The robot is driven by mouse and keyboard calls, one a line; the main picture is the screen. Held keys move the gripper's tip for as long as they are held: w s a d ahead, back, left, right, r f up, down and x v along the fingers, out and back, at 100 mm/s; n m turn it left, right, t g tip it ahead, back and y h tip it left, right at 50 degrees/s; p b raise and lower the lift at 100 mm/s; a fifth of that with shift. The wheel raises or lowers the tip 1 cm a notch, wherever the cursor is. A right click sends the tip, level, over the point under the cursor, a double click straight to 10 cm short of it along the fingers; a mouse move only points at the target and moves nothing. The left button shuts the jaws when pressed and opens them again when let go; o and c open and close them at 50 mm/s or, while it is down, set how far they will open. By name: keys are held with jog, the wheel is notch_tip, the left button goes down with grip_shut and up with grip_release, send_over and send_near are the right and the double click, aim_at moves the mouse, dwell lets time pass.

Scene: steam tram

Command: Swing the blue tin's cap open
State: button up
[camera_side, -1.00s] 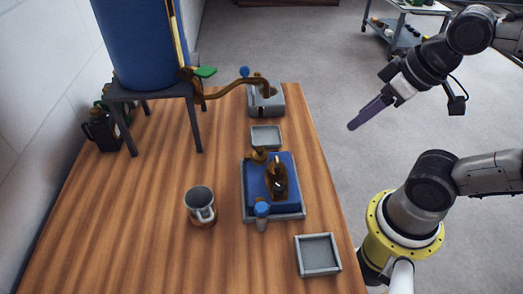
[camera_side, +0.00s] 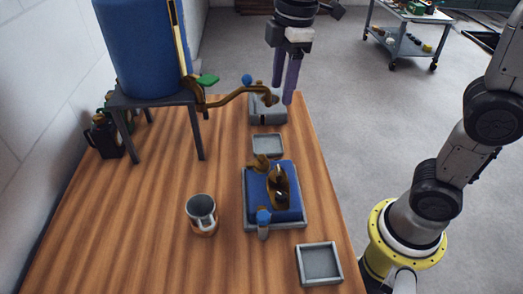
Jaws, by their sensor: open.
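A grey tray (camera_side: 304,224) on the wooden table holds a flat blue piece (camera_side: 289,176) with brass fittings (camera_side: 278,188) on it. My gripper (camera_side: 282,95) points down over the far end of the table, beyond the tray. Its two purple fingers are apart with nothing visible between them.
A large blue tank (camera_side: 140,45) stands on a dark stand (camera_side: 155,98), its brass spout (camera_side: 235,96) reaching towards my gripper. A grey box (camera_side: 266,112) is below the spout. A metal mug (camera_side: 201,210) and small empty trays (camera_side: 319,264) surround the central tray.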

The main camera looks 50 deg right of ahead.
aim_at(262, 157)
jog(key=shift+n+g, duration=0.4)
jog(key=shift+g, duration=0.2)
jog(key=w+a+f, duration=0.1)
jog(key=f, duration=0.5)
jog(key=a+f, duration=0.1)
jog(key=f, duration=0.5)
jog(key=w+a+f, duration=0.1)
jog(key=f, duration=0.4)
jog(key=shift+w+f, duration=0.35)
jog(key=shift+f, duration=0.05)
grip_shut()
